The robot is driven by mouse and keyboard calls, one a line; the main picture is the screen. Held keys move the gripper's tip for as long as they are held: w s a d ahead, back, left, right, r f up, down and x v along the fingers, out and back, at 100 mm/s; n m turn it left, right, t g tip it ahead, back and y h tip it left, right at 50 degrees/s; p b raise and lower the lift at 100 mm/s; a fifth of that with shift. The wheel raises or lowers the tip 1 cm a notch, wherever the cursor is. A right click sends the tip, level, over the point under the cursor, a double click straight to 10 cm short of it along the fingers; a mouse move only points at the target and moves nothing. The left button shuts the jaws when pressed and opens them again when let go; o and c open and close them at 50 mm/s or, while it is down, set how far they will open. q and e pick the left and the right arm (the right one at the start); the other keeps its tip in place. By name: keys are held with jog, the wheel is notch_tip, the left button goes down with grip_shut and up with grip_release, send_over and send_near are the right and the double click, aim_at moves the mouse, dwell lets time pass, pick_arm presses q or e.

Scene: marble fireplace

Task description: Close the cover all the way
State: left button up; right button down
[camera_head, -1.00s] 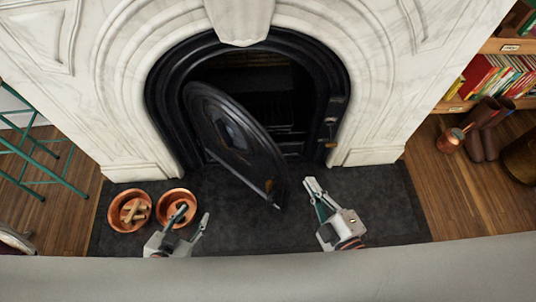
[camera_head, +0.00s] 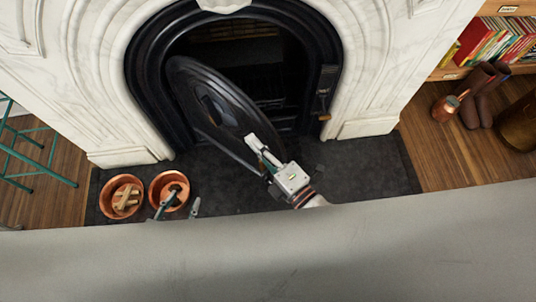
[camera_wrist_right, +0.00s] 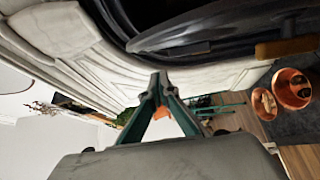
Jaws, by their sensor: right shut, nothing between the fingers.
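The cover (camera_head: 212,105) is a black arched panel at the fireplace opening, standing ajar and swung out from its left side. Its lower right end is partly hidden by my right gripper (camera_head: 251,142), which is over the cover's face in the head view. I cannot tell whether they touch. In the right wrist view the right gripper's fingertips (camera_wrist_right: 160,80) meet with nothing between them; the dark cover (camera_wrist_right: 210,28) is above them. My left gripper (camera_head: 179,207) is low in the head view, fingers spread apart and empty, its body hidden below.
Two copper bowls, one with wooden pieces (camera_head: 125,196) and one (camera_head: 158,184) beside the left gripper, stand on the dark hearth (camera_head: 365,165). The black fireplace frame (camera_head: 328,75) has a latch (camera_head: 324,103) at right. The hearth's right side is clear.

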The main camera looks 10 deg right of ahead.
aim_at(262, 133)
pick_arm(q)
jog(key=shift+r, duration=0.15)
pick_arm(e)
jog(key=w+d, duration=0.2)
jog(key=w, duration=0.1)
jog(key=shift+w+d, duration=0.1)
jog(key=shift+d, duration=0.15)
pick_arm(q)
jog(key=shift+w+a, duration=0.1)
